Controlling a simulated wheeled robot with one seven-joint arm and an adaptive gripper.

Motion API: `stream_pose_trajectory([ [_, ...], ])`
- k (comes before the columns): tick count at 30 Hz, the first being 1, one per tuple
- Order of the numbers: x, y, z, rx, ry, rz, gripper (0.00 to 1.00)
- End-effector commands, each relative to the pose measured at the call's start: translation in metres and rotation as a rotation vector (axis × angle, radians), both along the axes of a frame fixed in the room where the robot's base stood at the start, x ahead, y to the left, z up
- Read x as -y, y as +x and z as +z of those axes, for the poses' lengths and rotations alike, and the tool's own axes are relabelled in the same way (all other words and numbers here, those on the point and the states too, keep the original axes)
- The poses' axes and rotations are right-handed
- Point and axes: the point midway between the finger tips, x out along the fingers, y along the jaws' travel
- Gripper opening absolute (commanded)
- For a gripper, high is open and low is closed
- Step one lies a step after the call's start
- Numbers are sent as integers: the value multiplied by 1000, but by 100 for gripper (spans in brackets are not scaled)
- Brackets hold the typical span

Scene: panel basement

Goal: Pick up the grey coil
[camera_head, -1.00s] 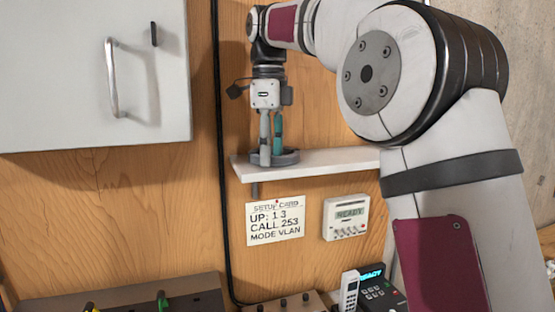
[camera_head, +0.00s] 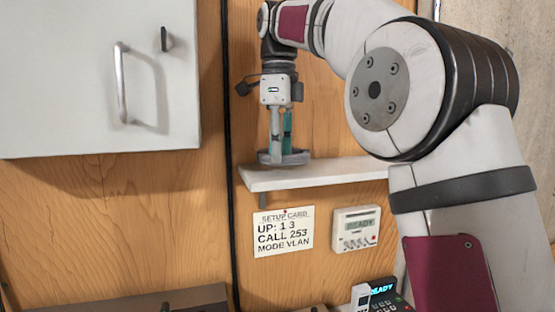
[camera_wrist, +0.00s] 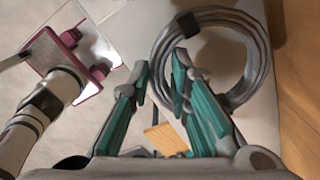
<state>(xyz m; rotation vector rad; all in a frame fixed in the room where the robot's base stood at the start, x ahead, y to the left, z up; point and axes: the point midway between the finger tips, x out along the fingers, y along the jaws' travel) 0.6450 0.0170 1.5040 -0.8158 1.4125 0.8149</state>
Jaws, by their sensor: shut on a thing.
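The grey coil (camera_wrist: 258,60) is a ring of several cable turns with a dark band. In the wrist view its near-left side passes between the teal-padded fingers of my gripper (camera_wrist: 161,72). In the head view my gripper (camera_head: 281,150) points down and is shut on the coil (camera_head: 300,158). The coil hangs roughly level, slightly above the white shelf (camera_head: 325,172). The fingers cover part of its ring.
A white cabinet (camera_head: 75,80) with a metal handle hangs at the left. A black cable (camera_head: 230,200) runs down the wooden panel.

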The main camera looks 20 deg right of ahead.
Motion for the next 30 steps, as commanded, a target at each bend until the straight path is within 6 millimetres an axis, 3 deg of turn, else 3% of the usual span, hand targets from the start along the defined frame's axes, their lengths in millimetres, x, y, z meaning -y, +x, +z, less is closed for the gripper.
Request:
stream_pose_trajectory([
  [7,-1,2,16,2,0,1,0],
  [14,-13,-21,18,1,0,1,0],
  [20,-27,-45,20,1,0,3,0],
  [30,-63,-107,27,3,1,3,0],
])
